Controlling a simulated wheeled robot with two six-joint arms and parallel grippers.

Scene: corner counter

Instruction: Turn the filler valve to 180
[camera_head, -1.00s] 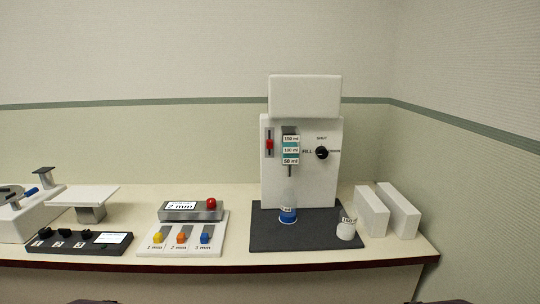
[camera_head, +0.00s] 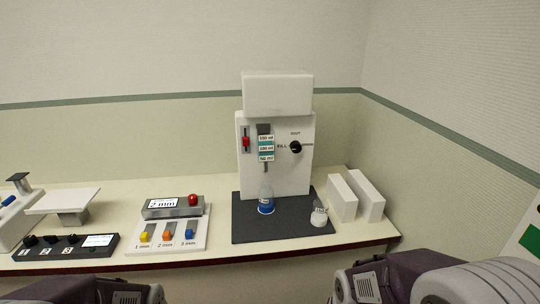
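The filler (camera_head: 275,180) is a white upright machine standing on a dark mat at the back of the counter. Its valve is a round black knob (camera_head: 295,147) on the right of its front, with small labels around it, one at its left reading FILL. A bottle with blue liquid (camera_head: 266,203) stands below the filler's nozzle. My two arms show at the bottom edge, well short of the filler. Their fingertips are not visible.
A black box with knobs (camera_head: 62,247) and a white platform (camera_head: 62,200) are farther left. White blocks (camera_head: 342,199) stand right of the filler.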

